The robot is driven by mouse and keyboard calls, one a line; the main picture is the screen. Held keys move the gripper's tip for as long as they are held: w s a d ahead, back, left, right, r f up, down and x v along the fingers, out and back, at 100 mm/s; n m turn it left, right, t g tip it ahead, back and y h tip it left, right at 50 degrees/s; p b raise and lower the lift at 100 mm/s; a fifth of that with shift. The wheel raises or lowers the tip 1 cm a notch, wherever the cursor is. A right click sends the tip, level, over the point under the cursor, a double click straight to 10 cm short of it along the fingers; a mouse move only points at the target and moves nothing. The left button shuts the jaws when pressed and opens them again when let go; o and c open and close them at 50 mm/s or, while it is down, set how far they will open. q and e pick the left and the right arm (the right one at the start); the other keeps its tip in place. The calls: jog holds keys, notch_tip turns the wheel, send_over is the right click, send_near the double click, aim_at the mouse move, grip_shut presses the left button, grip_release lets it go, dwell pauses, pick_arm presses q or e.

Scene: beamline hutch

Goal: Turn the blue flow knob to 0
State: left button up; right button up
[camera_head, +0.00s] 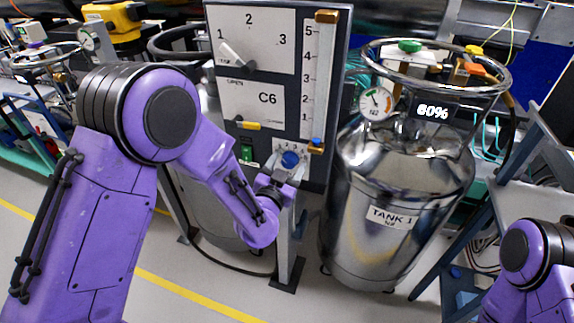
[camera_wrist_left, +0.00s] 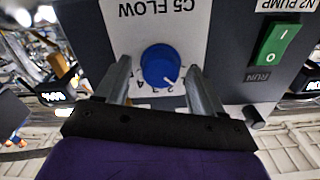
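The blue flow knob (camera_head: 290,158) sits on a white plate low on the grey panel, with small digits above it. In the left wrist view the blue knob (camera_wrist_left: 160,64) appears upside down under the label C5 FLOW (camera_wrist_left: 155,8). Its white mark points to the lower right there, near partly hidden digits. My left gripper (camera_head: 283,174) is at the knob from below. In the wrist view its two fingers stand on either side of the knob, open, with visible gaps. My right arm (camera_head: 530,265) shows at the lower right; its gripper is out of view.
A green rocker switch (camera_wrist_left: 277,45) is beside the knob plate. Above it on the panel are a selector lever (camera_head: 238,57), a yellow C6 handle (camera_head: 248,125) and a vertical slider scale (camera_head: 319,75). A steel tank (camera_head: 400,165) with a gauge stands close on the right.

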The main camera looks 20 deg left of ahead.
pick_arm(q)
jog(key=c, duration=0.9)
jog(key=shift+n, duration=0.3)
jog(key=shift+n+b, duration=0.35)
jog(key=shift+n, duration=0.85)
jog(key=shift+n+b, duration=0.3)
jog(key=shift+n, duration=1.1)
jog(key=o, duration=1)
jog(key=shift+o, duration=0.2)
jog(key=shift+s, duration=0.1)
